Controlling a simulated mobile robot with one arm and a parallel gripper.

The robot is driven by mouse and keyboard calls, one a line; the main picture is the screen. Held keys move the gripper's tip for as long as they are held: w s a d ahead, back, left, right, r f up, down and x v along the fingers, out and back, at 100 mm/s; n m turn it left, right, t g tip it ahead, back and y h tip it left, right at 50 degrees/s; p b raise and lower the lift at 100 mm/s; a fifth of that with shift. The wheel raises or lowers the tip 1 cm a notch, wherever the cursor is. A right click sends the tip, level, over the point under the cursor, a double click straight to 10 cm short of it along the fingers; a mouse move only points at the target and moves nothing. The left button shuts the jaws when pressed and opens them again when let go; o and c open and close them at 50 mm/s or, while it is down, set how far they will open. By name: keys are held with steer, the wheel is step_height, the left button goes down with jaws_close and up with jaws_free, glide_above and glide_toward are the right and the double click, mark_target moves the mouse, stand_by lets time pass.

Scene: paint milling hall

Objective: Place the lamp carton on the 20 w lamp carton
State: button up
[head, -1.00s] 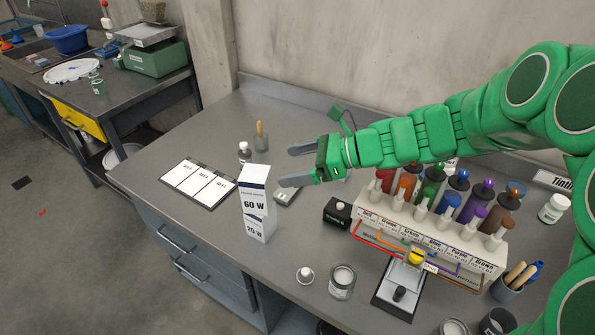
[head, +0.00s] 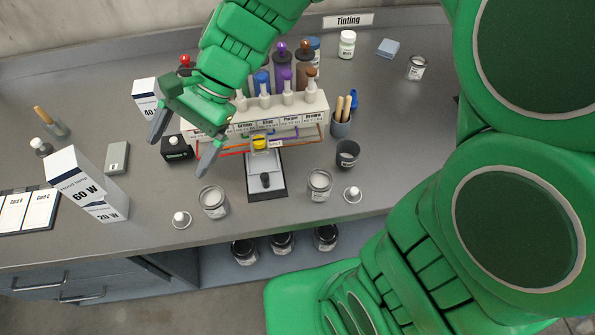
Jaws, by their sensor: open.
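A white lamp carton marked 60 W (head: 77,180) stands upright on the 20 W lamp carton (head: 108,214) at the left of the bench. Their sides look roughly in line and the stack stands free. Another white carton marked 40 W (head: 147,93) stands farther back, partly hidden by my gripper. My gripper (head: 180,154) is open and empty, with its two fingers spread apart. It is to the right of the stack and apart from it, in front of the tinting rack and over or near a small black box.
The tinting rack (head: 316,118) with coloured bottles stands mid-bench, a dispenser stand (head: 266,183) before it. Glass jars (head: 213,201) and (head: 320,184) stand near the front edge. A grey device (head: 117,157) and a card board (head: 28,212) lie near the stack.

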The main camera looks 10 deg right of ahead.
steer(key=s+d+n+t+h, duration=0.1)
steer(key=s+d+n+h, duration=0.2)
steer(key=d, duration=1.1)
steer(key=s+d+f+n+t+h, duration=0.1)
steer(key=s+d+n+h, duration=0.2)
steer(key=s+d, duration=0.6)
steer(key=d+h, duration=0.1)
steer(key=d, duration=0.3)
steer(key=shift+d+f+h, duration=0.2)
steer(key=shift+d+h, duration=0.1)
steer(key=shift+d, duration=0.1)
steer(key=shift+o, duration=0.5)
steer(key=shift+w, duration=0.1)
